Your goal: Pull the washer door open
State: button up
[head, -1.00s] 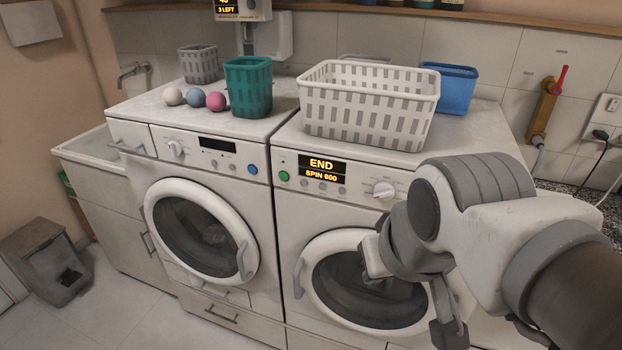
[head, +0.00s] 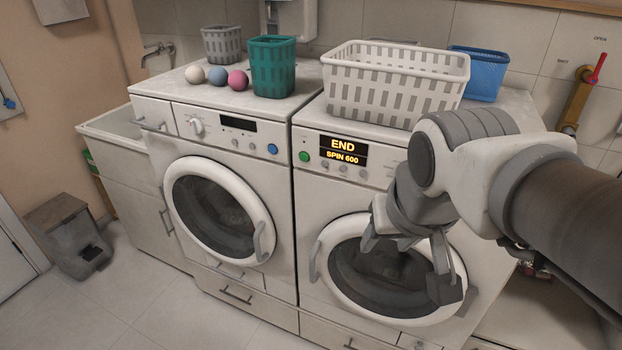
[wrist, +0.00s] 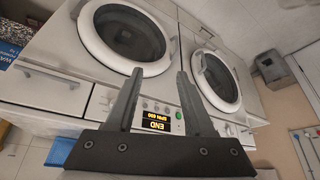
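The washer (head: 312,195) is the right-hand white machine, with a display reading END, SPIN 600. Its round door (head: 345,300) has a white ring and dark glass, and looks shut. The grey door handle (head: 315,262) is on the door's left side. My gripper (head: 407,265) is open and empty in front of the door's right part, hiding some of it, with the handle to its left. In the wrist view, which is upside down, the two spread fingers (wrist: 160,74) point toward the machines. The washer door (wrist: 128,36) is above the left finger.
A similar machine (head: 283,200) with a shut round door stands at left. A white basket (head: 395,100) sits on the washer, with a blue basket (head: 487,85) behind. A teal basket (head: 272,68) and three balls (head: 217,76) are on the left machine. Floor (head: 150,310) at front left is clear.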

jog(key=w+a+f+m+b, duration=0.25)
jog(key=w+f+b, duration=0.45)
jog(key=w+f, duration=0.55)
jog(key=g+h+b, duration=0.1)
jog(key=b, duration=0.6)
send_near(313, 267)
jog(key=shift+m, duration=0.35)
jog(key=b+x, duration=0.1)
jog(key=x, duration=0.3)
jog(key=b+x, duration=0.2)
jog(key=x, duration=0.3)
jog(key=b+x, duration=0.1)
jog(key=x, duration=0.3)
jog(key=shift+w, duration=0.45)
grip_shut()
